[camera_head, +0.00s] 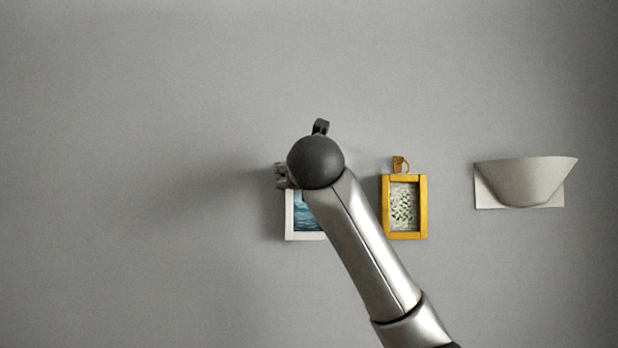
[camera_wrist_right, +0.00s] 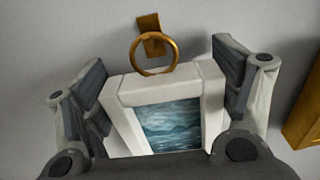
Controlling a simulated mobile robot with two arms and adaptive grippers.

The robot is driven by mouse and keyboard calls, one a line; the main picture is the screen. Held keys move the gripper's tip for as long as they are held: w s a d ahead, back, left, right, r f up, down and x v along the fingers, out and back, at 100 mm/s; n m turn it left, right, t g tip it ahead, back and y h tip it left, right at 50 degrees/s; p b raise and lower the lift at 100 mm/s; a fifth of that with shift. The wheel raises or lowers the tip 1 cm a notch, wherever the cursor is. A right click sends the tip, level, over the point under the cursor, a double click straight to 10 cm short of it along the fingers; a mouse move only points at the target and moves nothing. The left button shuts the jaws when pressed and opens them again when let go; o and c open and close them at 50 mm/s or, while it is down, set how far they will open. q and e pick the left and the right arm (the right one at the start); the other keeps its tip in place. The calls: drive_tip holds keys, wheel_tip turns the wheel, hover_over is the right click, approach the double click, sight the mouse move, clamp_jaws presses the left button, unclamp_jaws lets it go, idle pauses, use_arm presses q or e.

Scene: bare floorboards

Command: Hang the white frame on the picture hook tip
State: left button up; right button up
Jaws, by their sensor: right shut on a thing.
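The white frame (camera_head: 289,222) with a blue seascape picture is against or close to the grey wall, partly hidden by my right arm in the head view. In the right wrist view the white frame (camera_wrist_right: 158,88) is between the two fingers of my right gripper (camera_wrist_right: 162,70), which is shut on it. A brass ring (camera_wrist_right: 134,57) stands up from the frame's top edge. The brass picture hook (camera_wrist_right: 149,22) is on the wall just behind and above it; the ring overlaps the hook's lower end. I cannot tell whether the ring is over the tip.
A yellow frame (camera_head: 423,208) with a leafy picture hangs from its own brass hook (camera_head: 400,164) just right of my arm. A pale wall lamp or sconce (camera_head: 525,180) is farther right. The wall left of the white frame is bare.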

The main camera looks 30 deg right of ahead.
idle(0.3)
drive_tip(key=o, duration=1.4)
drive_tip(key=shift+c, duration=0.2)
drive_tip(key=shift+s+a, duration=0.1)
drive_tip(key=v, duration=1.2)
drive_tip(key=shift+f, duration=0.1)
